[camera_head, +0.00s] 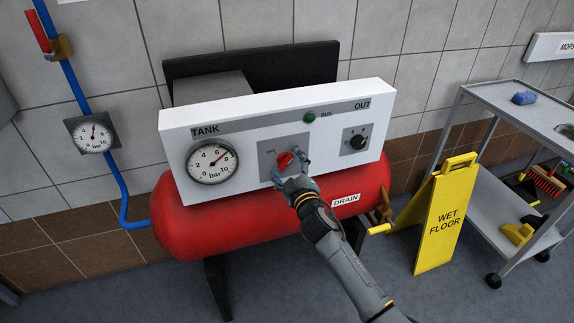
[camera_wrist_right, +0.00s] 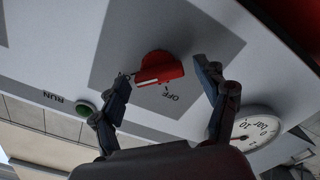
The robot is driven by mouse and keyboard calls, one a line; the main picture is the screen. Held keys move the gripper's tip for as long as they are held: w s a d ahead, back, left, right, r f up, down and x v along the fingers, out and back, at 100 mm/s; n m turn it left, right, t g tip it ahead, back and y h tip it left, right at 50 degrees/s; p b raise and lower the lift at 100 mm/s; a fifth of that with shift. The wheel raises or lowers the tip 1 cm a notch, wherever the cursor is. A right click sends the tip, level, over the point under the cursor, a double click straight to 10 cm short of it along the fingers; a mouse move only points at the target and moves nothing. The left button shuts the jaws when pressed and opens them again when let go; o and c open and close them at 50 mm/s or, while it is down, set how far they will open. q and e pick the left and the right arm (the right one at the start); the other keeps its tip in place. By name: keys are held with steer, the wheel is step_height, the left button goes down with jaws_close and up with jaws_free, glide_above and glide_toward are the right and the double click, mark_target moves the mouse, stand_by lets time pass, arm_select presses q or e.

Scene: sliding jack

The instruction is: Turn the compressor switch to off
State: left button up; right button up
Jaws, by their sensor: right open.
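The compressor has a white panel (camera_head: 240,122) above a red tank (camera_head: 210,228). The red compressor switch (camera_head: 285,160) sits on a grey plate in the middle of the panel. In the right wrist view the red switch knob (camera_wrist_right: 160,68) carries a white line, and the word OFF is printed beside it. My right gripper (camera_head: 290,172) is at the switch, partly covering the plate. In the wrist view its fingers (camera_wrist_right: 165,80) are spread open, with the knob between and beyond their tips. I cannot tell whether the nearer finger touches the knob. My left gripper is not in view.
A green RUN lamp (camera_head: 309,118), a tank gauge (camera_head: 212,161) and a black OUT knob (camera_head: 356,141) share the panel. A brass drain valve (camera_head: 382,212) is at the tank's right end. A yellow wet floor sign (camera_head: 447,215) and a grey cart (camera_head: 515,100) stand right.

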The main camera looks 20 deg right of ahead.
steer(key=c, duration=1.2)
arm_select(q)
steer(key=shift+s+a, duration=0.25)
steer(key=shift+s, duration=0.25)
arm_select(e)
steer(key=shift+n, duration=0.4)
steer(key=n, duration=0.3)
steer(key=shift+n, duration=0.4)
steer(key=n, duration=0.4)
steer(key=shift+f+n, duration=0.1)
steer(key=shift+n, duration=0.2)
steer(key=n+p, duration=0.1)
steer(key=n, duration=0.3)
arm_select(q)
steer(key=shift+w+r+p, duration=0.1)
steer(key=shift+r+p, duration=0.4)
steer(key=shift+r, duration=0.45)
arm_select(e)
steer(key=shift+f+n, duration=0.2)
steer(key=shift+n, duration=2.2)
